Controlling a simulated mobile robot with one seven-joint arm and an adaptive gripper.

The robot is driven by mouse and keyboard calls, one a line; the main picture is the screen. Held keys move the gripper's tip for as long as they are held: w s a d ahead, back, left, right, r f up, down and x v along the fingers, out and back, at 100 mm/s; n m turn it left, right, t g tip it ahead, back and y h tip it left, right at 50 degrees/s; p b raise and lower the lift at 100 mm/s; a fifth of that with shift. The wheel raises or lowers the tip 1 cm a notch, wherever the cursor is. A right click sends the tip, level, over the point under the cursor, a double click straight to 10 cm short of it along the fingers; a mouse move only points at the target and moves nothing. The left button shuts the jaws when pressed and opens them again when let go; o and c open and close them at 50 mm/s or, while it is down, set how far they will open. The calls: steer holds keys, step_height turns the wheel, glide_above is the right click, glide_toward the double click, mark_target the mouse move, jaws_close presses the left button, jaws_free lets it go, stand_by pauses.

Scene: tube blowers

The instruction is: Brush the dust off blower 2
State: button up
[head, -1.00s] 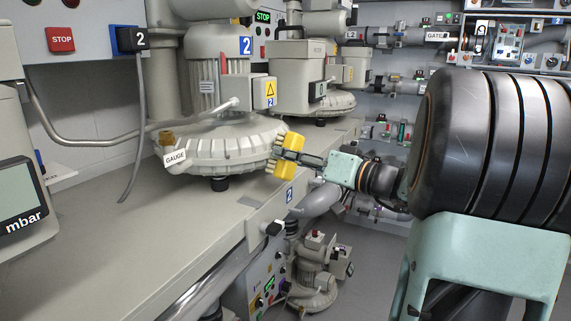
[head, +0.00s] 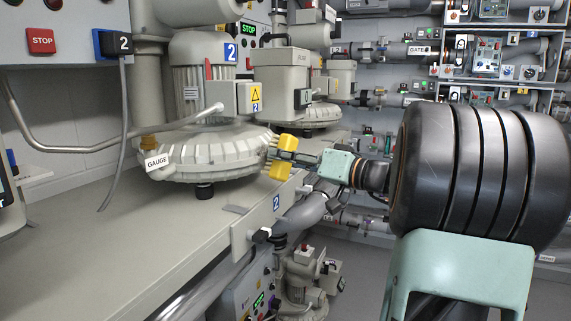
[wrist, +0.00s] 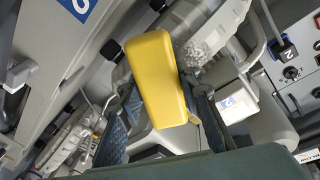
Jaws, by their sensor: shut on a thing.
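Blower 2 (head: 215,148) stands on the grey bench, its round finned casing low and its motor above, with blue "2" labels. My gripper (head: 292,157) is at the right of the casing, shut on a yellow brush (head: 280,171). The yellow block shows above and below my fingers, with bristles on its left side towards the casing rim. Whether the bristles touch the casing I cannot tell. In the wrist view the yellow block (wrist: 158,80) sits between my fingers. A pale speckled clump (wrist: 196,52) shows beside it; I cannot tell whether it is dust.
The bench (head: 130,240) is mostly clear in front of the blower. A bent grey pipe (head: 90,149) and a GAUGE tag (head: 157,162) are at its left. Another blower (head: 315,112) stands behind. A thick pipe (head: 300,217) runs below my gripper, beyond the bench edge.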

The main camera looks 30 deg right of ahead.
steer(key=shift+s+a+f+b, duration=0.1)
steer(key=shift+s+a+b, duration=0.25)
steer(key=shift+a+b, duration=0.4)
steer(key=shift+s+a+f+b, duration=0.1)
steer(key=shift+s+a+b, duration=0.2)
steer(key=shift+a+b, duration=0.4)
steer(key=shift+s+a+r+b, duration=0.15)
steer(key=shift+s+a+b, duration=0.05)
steer(key=shift+a+b, duration=0.15)
steer(key=s+a+b, duration=0.1)
steer(key=a+b, duration=0.1)
steer(key=b, duration=0.1)
steer(key=shift+s+a, duration=0.1)
steer(key=shift+s, duration=0.05)
steer(key=shift+s+a+b, duration=0.2)
steer(key=shift+a+b, duration=0.1)
steer(key=shift+a, duration=0.1)
steer(key=shift+w+d+r, duration=0.1)
steer(key=shift+w+r, duration=0.05)
steer(key=shift+r, duration=0.6)
steer(key=shift+w+d+b, duration=0.25)
steer(key=shift+w+d, duration=0.25)
steer(key=shift+d, duration=0.55)
steer(key=shift+w+d+b, duration=0.3)
steer(key=shift+w+d, duration=0.2)
steer(key=shift+d, duration=0.6)
steer(key=shift+w+d+b, duration=0.25)
steer(key=shift+w+d, duration=0.25)
steer(key=shift+d, duration=0.55)
steer(key=shift+f, duration=0.1)
